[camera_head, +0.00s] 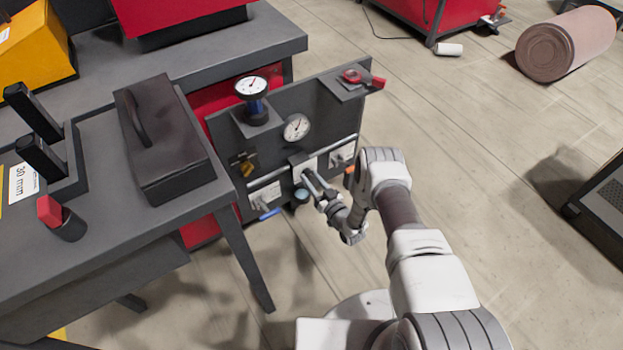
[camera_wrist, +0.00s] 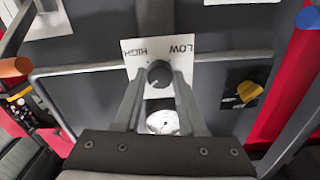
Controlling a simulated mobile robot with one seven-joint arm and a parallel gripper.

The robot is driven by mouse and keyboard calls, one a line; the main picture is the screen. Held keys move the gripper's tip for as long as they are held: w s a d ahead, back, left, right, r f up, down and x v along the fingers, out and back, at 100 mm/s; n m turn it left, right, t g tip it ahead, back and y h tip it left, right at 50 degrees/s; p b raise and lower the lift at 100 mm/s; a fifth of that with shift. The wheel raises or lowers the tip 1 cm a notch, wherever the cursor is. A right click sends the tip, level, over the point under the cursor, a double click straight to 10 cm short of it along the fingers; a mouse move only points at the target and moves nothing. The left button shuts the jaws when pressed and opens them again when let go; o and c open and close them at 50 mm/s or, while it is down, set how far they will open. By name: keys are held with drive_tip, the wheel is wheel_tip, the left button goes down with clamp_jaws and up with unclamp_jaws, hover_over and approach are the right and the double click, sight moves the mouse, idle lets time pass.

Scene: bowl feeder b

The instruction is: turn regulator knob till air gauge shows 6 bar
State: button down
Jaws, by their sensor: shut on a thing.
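The dark round regulator knob (camera_wrist: 158,74) sits on a white plate (camera_wrist: 181,43) marked LOW and HIGH in the wrist view. My gripper (camera_wrist: 159,78) has one finger on each side of the knob and is shut on it. In the head view my gripper (camera_head: 308,179) reaches the front of the grey panel (camera_head: 335,110), and the knob cannot be made out there. A white dial gauge (camera_head: 297,127) is on the panel above my gripper; it also shows between my fingers in the wrist view (camera_wrist: 162,122). Its reading is too small to tell.
A second dial gauge (camera_head: 251,86) stands on a blue base on the panel's shelf. A yellow-and-black fitting (camera_wrist: 245,92) is beside the knob plate. A red-handled item (camera_head: 360,77) is at the panel's upper right. A dark box (camera_head: 165,135) lies on the bench to the left.

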idle(0.4)
drive_tip(key=shift+c, duration=2.4)
unclamp_jaws()
drive_tip(key=shift+s+d, duration=0.1)
